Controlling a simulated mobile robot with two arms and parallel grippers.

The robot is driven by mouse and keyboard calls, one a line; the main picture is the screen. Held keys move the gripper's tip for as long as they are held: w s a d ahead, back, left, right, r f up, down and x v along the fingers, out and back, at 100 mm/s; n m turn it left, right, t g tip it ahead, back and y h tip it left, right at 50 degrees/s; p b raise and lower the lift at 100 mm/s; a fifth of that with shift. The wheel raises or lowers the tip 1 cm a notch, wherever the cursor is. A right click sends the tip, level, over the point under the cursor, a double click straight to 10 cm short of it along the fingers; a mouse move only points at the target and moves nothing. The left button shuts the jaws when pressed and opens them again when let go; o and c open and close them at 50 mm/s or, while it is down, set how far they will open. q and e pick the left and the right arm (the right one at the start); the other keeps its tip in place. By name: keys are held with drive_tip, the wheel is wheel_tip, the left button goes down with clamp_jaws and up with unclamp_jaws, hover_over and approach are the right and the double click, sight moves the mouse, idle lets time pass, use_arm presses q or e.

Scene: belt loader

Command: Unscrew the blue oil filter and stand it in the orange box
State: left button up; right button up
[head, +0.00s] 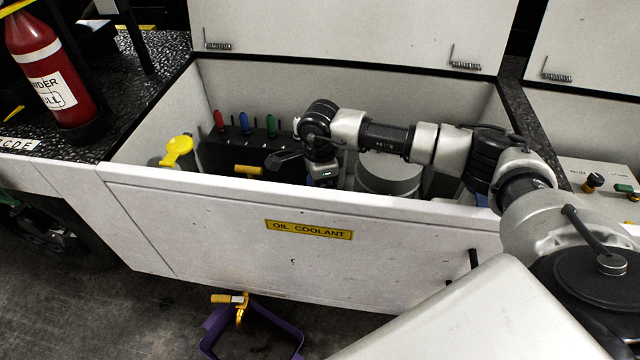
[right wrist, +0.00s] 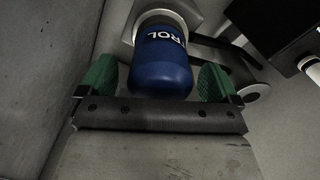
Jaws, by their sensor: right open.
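The blue oil filter (right wrist: 160,68) with white lettering shows in the right wrist view, its upper end against a pale grey round mount. My right gripper (right wrist: 155,82) is open, with one green finger pad on each side of the filter. Gaps show between pads and filter, and nothing is gripped. In the head view my right arm reaches from the right into the OIL COOLANT bay (head: 300,245); its fingers and the filter are hidden behind the front wall. The orange box is not seen in either view. My left gripper is not in view.
The bay holds a yellow-capped filler (head: 177,150), a row of coloured handles (head: 245,124) and a grey cylinder (head: 388,176). A purple tray (head: 212,335) lies below a brass tap (head: 240,305). A red extinguisher (head: 45,65) stands at left.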

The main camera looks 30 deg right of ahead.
drive_tip(key=m+p, duration=0.3)
drive_tip(key=m, duration=0.7)
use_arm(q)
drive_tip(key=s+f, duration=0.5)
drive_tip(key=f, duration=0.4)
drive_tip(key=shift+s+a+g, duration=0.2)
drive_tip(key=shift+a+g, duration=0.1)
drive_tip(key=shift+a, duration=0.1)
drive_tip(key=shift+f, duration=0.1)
use_arm(e)
drive_tip(key=c, duration=1.2)
drive_tip(key=shift+c, duration=0.3)
drive_tip(key=n+b, duration=0.3)
drive_tip(key=n, duration=0.3)
drive_tip(key=shift+w, duration=0.1)
drive_tip(key=n+b, duration=0.1)
drive_tip(key=n, duration=0.3)
drive_tip(key=shift+n+b, duration=0.35)
drive_tip(key=shift+n, duration=0.05)
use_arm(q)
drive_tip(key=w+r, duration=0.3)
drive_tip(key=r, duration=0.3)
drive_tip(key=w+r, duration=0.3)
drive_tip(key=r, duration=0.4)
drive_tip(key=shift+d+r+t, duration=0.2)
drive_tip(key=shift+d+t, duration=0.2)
use_arm(e)
drive_tip(key=shift+r, duration=0.15)
